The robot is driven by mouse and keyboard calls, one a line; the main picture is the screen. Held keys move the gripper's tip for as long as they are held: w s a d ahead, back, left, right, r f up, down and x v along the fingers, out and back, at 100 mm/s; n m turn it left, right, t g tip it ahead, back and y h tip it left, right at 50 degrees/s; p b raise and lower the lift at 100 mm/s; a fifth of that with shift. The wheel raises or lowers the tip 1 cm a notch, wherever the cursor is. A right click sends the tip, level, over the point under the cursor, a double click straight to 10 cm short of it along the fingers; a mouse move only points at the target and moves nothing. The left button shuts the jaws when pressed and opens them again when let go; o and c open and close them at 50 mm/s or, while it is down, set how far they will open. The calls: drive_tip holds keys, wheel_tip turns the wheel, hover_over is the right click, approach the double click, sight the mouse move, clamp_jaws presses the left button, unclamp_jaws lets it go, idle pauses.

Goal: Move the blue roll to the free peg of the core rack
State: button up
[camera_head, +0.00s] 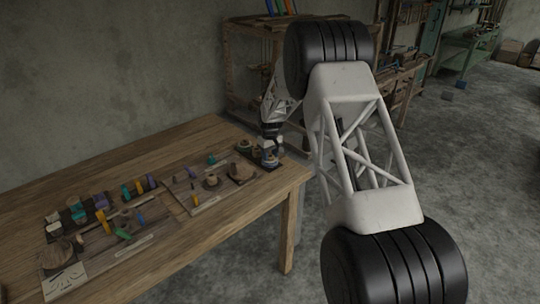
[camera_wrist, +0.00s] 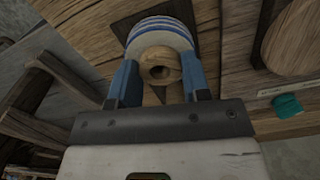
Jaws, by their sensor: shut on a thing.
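The blue roll, wound in blue and white bands on a wooden core, shows in the wrist view (camera_wrist: 160,32) with the open end of its core facing me. My gripper (camera_wrist: 160,76) is shut on it, with one blue finger on each side of the core. In the head view the blue roll (camera_head: 269,160) is small, at the table's right end below my gripper (camera_head: 268,146). The dark base of what looks like the core rack (camera_wrist: 207,22) shows behind the roll. I cannot tell whether the roll touches it, and the free peg is not clear.
Another roll (camera_head: 244,146) stands just left of the blue one. A teal piece (camera_wrist: 287,106) shows at right in the wrist view.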

drive_tip(key=shift+f, duration=0.2)
idle(0.3)
drive_tip(key=o, duration=0.9)
drive_tip(key=shift+c, duration=0.2)
drive_tip(key=shift+o, duration=0.4)
drive_tip(key=o, duration=0.3)
drive_tip(key=shift+r, duration=0.1)
drive_tip(key=shift+r, duration=3.35)
